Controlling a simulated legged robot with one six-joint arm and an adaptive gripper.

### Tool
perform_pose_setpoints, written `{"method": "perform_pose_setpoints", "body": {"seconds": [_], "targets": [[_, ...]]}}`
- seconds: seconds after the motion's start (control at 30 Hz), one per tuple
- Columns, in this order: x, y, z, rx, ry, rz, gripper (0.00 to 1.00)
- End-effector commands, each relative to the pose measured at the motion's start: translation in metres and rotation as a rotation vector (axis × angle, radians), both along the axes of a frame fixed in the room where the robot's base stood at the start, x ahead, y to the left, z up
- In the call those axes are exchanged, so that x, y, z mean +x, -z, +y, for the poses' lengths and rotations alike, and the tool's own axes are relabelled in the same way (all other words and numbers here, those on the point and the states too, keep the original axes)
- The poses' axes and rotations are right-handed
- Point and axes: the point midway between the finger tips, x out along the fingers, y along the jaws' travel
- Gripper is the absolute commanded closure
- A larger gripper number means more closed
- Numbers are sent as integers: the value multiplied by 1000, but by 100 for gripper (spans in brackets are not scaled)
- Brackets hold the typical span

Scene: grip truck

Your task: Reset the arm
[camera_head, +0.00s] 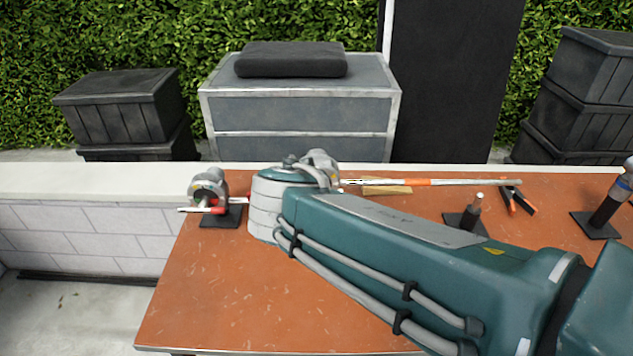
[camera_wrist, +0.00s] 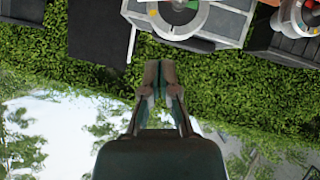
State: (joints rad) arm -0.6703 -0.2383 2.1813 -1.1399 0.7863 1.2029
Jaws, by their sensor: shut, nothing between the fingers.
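My teal arm (camera_head: 400,250) reaches from the lower right across the table to a round grey-and-teal joint near the table's back edge in the head view. My gripper (camera_wrist: 159,70) shows in the wrist view with its two fingers together and nothing between them. It points toward the green hedge, and this view is upside down, with bright sky at the bottom. I cannot make out the gripper in the head view.
Behind are a grey cabinet (camera_head: 300,112) and black crates (camera_head: 125,105). The table's front left is clear.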

Motion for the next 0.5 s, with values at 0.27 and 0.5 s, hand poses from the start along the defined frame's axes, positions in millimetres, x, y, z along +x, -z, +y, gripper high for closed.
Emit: {"method": "perform_pose_setpoints", "body": {"seconds": [0.27,0.5], "targets": [[-31,-19,11,-4,-2,-1,100],[-35,-17,0,-7,16,22,100]]}}
